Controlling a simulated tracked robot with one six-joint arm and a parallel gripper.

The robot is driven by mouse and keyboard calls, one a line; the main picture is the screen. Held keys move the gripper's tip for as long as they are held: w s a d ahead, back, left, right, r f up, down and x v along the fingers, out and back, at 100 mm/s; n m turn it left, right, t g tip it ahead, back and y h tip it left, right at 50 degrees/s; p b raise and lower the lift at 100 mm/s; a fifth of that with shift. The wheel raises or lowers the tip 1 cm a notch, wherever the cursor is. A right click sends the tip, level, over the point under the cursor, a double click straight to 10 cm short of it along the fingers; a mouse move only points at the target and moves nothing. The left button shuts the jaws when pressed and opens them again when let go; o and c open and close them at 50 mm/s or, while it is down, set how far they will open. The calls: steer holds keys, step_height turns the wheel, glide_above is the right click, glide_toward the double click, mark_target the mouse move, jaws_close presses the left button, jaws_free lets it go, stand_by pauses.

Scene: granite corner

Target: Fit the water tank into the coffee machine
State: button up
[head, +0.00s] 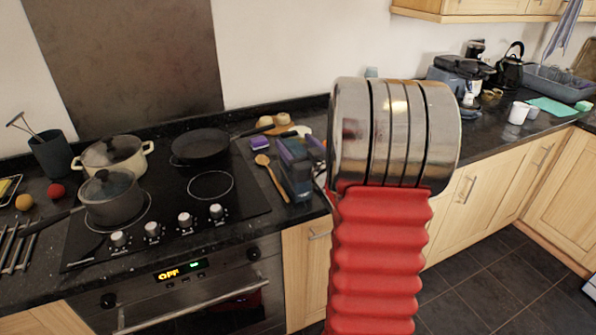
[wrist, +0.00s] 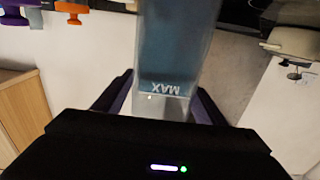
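The water tank (wrist: 175,50) is a see-through box with bluish water and an upside-down MAX mark in the wrist view. The dark purple fingers of my gripper (wrist: 160,100) press on both its sides, and I see no gap. In the head view the tank (head: 298,186) shows as a bluish clear box just above the counter, left of my arm, with my gripper (head: 296,152) at its upper part. Whether its bottom touches the counter I cannot tell.
A hob with a cream pot (head: 112,155), a grey saucepan (head: 110,198) and a black frying pan (head: 203,146) lies left. A wooden spoon (head: 271,178) lies beside the tank. A black kettle (head: 510,68), white mugs (head: 518,113) and a dish rack (head: 560,84) stand at the right.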

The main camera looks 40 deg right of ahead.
jaws_close()
stand_by(0.6)
steer(key=shift+r, duration=0.1)
